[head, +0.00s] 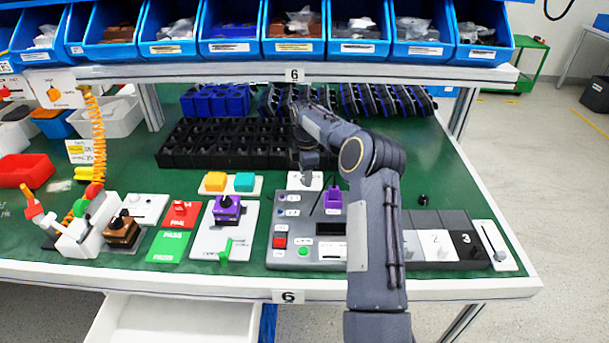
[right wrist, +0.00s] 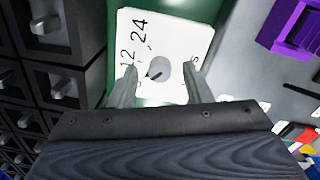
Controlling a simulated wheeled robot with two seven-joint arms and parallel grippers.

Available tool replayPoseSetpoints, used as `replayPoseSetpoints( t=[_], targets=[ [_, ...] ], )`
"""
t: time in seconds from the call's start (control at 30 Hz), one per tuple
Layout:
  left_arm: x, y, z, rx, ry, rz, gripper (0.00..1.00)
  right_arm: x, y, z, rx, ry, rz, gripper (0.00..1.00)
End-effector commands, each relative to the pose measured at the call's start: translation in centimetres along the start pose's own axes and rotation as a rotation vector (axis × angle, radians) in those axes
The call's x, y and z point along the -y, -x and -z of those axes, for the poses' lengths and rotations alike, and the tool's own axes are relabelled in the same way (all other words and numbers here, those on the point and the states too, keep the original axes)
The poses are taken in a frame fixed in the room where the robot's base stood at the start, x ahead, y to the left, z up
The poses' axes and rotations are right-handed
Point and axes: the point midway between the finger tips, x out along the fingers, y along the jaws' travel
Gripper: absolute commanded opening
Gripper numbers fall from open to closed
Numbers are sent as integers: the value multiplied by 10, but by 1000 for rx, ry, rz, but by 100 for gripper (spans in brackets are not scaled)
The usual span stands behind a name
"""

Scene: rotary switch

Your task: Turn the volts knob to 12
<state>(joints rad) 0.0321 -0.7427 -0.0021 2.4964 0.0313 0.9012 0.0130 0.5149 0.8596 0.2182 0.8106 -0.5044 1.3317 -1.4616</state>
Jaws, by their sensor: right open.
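The white volts plate (right wrist: 175,35) with the printed numbers 12 and 24 lies below my right gripper (right wrist: 160,68) in the right wrist view. Its round grey knob (right wrist: 161,69) sits between the two spread fingertips, with a gap on each side. A dark mark on the knob points toward the lower left of that picture, not clearly at 12. The left finger covers part of the plate near the 12. In the head view my right gripper (head: 308,166) is above the plate (head: 313,184), at the top of the grey panel, and hides the knob. My left gripper is not seen.
The grey control panel (head: 291,254) holds a purple switch (head: 333,199), a red button (head: 279,242) and a green button (head: 303,251). Black racks (head: 200,150) stand behind. A purple joystick box (head: 227,210) stands left, and numbered switches (head: 436,240) stand right of my arm.

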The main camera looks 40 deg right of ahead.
Motion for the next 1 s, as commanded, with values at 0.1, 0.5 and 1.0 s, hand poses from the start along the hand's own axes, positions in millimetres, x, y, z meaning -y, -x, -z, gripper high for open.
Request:
replayPoseSetpoints(
  t=[0.1,0.5,1.0],
  targets=[
    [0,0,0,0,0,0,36,0,-6,0,-1,0,-1,45],
    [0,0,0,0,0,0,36,0,-7,0,-1,-1,-1,25],
    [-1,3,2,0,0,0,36,0,-6,0,1,-41,0,0]
  ],
)
